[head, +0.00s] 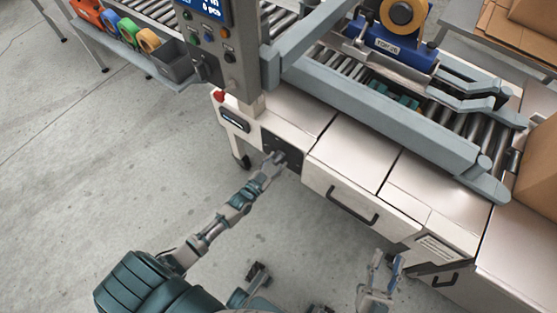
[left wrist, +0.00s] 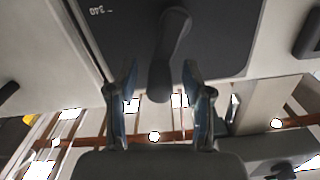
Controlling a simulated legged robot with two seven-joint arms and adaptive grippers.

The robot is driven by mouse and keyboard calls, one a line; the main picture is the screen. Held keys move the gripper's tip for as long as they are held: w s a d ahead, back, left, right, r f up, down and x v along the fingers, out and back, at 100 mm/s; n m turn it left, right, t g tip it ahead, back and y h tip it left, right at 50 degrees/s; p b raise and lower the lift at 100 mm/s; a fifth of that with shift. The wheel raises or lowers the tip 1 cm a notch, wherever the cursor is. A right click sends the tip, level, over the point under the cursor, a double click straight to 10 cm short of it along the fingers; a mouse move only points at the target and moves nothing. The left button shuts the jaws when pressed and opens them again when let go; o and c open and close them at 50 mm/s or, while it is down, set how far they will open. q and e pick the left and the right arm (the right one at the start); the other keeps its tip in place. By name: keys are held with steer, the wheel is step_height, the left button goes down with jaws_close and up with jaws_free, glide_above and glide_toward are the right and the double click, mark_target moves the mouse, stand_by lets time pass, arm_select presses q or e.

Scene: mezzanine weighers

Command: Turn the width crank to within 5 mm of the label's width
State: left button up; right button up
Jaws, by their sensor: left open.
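The dark crank plate (head: 291,157) is on the front of the pale machine cabinet, below the control column. In the left wrist view the plate (left wrist: 215,45) carries a dark crank handle (left wrist: 170,55) and small upside-down white figures that look like "340". My left gripper (head: 274,158) is at the plate and partly hides the crank in the head view. In the left wrist view my left gripper (left wrist: 160,85) is open, with one finger on each side of the handle's end and gaps visible. My right gripper (head: 380,270) is open and empty, low in front of the cabinet.
The control column (head: 222,50) with a blue screen (head: 208,8) and buttons rises above the crank plate. A red knob (head: 219,96) is at the cabinet corner. A drawer handle (head: 352,205) juts out to the right. The floor (head: 110,150) at left is clear.

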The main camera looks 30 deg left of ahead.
arm_select(q)
steer(key=shift+w, duration=0.3)
steer(key=shift+r, duration=0.1)
jaws_close()
steer(key=shift+a+r+n, duration=0.1)
steer(key=shift+a+n, duration=0.15)
steer(key=shift+n, duration=0.45)
jaws_free()
